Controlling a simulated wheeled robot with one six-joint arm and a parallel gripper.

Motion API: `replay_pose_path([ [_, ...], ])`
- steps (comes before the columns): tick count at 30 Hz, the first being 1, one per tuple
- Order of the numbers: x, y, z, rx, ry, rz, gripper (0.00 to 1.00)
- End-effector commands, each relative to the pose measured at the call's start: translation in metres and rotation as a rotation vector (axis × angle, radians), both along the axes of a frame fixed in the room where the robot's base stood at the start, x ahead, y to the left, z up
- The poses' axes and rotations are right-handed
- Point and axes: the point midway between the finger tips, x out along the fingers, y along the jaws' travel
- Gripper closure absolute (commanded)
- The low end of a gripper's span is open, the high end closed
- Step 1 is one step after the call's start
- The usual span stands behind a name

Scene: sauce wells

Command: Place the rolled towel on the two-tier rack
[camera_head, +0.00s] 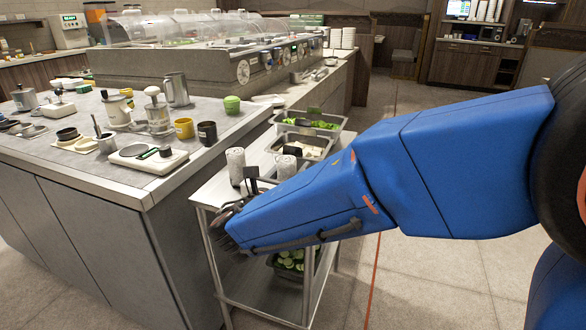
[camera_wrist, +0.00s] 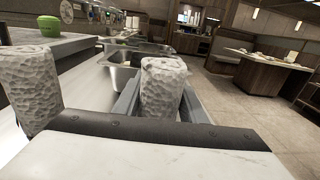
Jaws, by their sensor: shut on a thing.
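A rolled towel (camera_wrist: 163,85), white and bumpy, stands upright between the fingers of my gripper (camera_wrist: 162,100) in the wrist view. My gripper is shut on it. In the head view this towel (camera_head: 286,167) is partly hidden by my blue arm. A second, similar white roll (camera_head: 236,165) stands upright to its left, and it also shows at the left in the wrist view (camera_wrist: 28,88). The two-tier rack (camera_head: 262,300) is a metal stand with an upper and a lower shelf. My gripper is over its upper level; I cannot tell whether the held towel touches the shelf.
Metal pans with green food (camera_head: 318,124) and pale food (camera_head: 300,146) sit behind the towels. A dark bin of cucumber slices (camera_head: 292,260) is on the lower shelf. A counter (camera_head: 150,197) crowded with pots and mugs stands at the left. Open floor (camera_head: 450,280) lies to the right.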

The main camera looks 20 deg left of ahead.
Motion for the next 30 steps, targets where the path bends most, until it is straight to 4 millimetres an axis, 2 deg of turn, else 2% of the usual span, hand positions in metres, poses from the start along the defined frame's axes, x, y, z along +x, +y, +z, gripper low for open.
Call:
replay_pose_path([
  [5,0.0,0.0,-0.002,-0.001,0.0,0.0,0.85],
  [6,0.0,0.0,-0.003,0.0,0.0,0.0,0.58],
  [8,0.0,0.0,-0.002,0.0,0.0,0.0,0.44],
  [20,-0.002,0.001,0.001,0.0,0.0,0.001,0.44],
  [23,-0.012,0.002,0.001,0.0,-0.001,0.001,0.44],
  [30,-0.053,0.008,0.0,-0.001,0.0,0.004,0.44],
])
